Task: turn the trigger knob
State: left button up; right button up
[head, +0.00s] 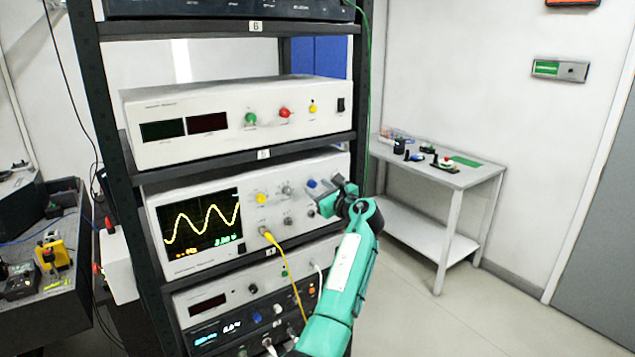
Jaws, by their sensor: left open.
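The oscilloscope (245,208) sits on the rack's middle shelf, its screen showing a yellow wave. Its front panel carries a yellow knob (262,199), a grey knob (286,189), a lower grey knob (288,221) and a blue knob (312,183). The labels are too small to read, so I cannot tell which is the trigger knob. My left gripper (322,197) is open at the panel's right end, close to the blue knob. It hides part of the panel there; I cannot tell whether it touches anything. My right gripper is not in view.
A yellow cable (293,272) hangs from the oscilloscope's front. A white instrument (237,120) stands on the shelf above, and more units sit below. Dark rack posts (112,150) flank the shelves. A side table (440,175) stands at right, with clear floor before it.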

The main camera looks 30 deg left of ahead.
pick_arm(q)
jog(key=shift+w+a, duration=0.25)
jog(key=shift+a, duration=0.3)
grip_shut()
jog(key=shift+f, duration=0.1)
